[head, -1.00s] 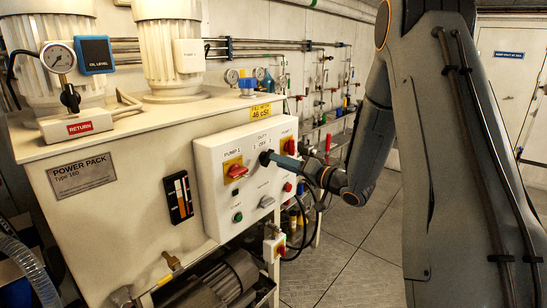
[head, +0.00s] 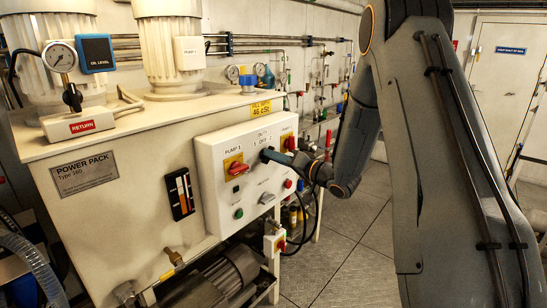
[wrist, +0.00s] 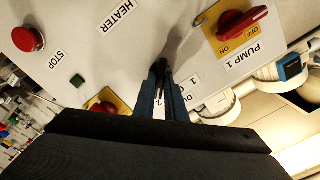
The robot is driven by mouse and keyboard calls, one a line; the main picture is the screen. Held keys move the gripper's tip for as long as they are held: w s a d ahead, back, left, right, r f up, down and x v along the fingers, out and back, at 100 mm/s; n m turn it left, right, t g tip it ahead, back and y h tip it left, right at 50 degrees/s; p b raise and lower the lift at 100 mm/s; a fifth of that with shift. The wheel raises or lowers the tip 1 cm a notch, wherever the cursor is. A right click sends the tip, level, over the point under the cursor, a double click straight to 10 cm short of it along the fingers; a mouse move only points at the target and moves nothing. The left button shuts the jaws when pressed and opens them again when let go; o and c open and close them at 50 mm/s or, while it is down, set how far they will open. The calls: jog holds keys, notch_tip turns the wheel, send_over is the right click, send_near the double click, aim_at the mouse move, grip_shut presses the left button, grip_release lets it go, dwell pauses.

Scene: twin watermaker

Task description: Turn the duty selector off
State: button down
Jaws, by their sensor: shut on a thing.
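The duty selector sits on the white control box (head: 214,183) on the front of the power pack, below the DUTY lettering (head: 263,136). My gripper (head: 268,155) reaches it from the right and is shut on the selector's knob. In the wrist view the two dark fingers (wrist: 162,75) close together against the panel near the "1" and "2" marks. The knob is mostly hidden between the fingers, so I cannot tell which mark it points to.
The red PUMP 1 switch (head: 237,168) is left of my gripper and another red switch (head: 290,143) is close on its right. A HEATER label and a red STOP button (wrist: 28,38) show in the wrist view. Open floor (head: 345,255) lies right of the power pack.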

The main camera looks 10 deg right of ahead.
jog(key=n+b, duration=0.5)
jog(key=n, duration=0.3)
jog(key=shift+s+a+r+n, duration=0.1)
jog(key=shift+n, duration=0.2)
dwell(0.6)
jog(key=c, duration=1.8)
grip_release()
